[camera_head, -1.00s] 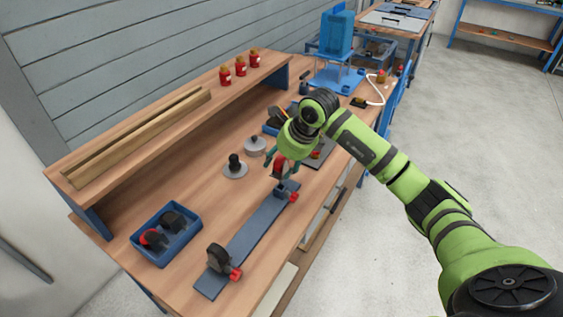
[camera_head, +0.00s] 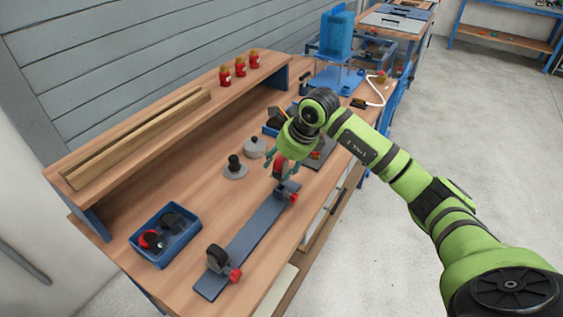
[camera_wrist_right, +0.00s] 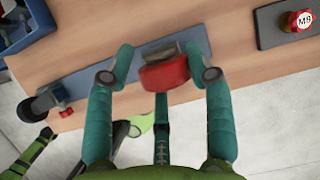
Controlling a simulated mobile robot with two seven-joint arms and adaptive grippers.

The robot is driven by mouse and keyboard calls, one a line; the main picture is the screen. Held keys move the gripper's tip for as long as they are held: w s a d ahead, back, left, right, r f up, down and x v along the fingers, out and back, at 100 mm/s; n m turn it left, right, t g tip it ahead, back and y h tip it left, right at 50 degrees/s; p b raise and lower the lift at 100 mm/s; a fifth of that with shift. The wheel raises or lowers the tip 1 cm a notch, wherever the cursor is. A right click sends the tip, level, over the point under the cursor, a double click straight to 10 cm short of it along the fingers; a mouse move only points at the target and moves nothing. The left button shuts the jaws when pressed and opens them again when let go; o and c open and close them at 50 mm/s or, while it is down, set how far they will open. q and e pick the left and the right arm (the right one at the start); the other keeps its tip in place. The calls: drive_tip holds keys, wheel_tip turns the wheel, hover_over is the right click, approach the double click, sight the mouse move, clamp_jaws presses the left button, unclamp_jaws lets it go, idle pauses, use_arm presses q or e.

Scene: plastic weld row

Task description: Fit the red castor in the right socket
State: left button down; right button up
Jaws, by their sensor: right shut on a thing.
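The red castor (camera_head: 279,169) is held upright-looking over the far, right end of the long blue-grey plate (camera_head: 252,234). My right gripper (camera_head: 280,163) is shut on it; in the right wrist view the castor (camera_wrist_right: 165,73) sits between the two teal fingers. I cannot tell whether the castor touches the socket. A dark castor (camera_head: 217,257) stands at the plate's other end, beside another red knob (camera_head: 236,274). My left gripper is not seen.
A blue bin (camera_head: 166,236) with dark and red castors stands left of the plate. Grey round pieces (camera_head: 235,170) stand behind it. A dark pad (camera_wrist_right: 284,22) with a red M9 button lies to the right. A raised shelf (camera_head: 130,128) runs along the back.

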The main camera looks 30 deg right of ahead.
drive_tip(key=shift+f+b, duration=0.85)
drive_tip(key=shift+f, duration=0.1)
drive_tip(key=shift+f, duration=0.15)
idle(0.5)
drive_tip(key=shift+f+b, duration=0.75)
drive_tip(key=shift+b, duration=0.15)
drive_tip(key=shift+f+b, duration=0.35)
drive_tip(key=shift+b, duration=0.15)
idle(0.8)
drive_tip(key=o, duration=1.4)
drive_tip(key=shift+c, duration=0.2)
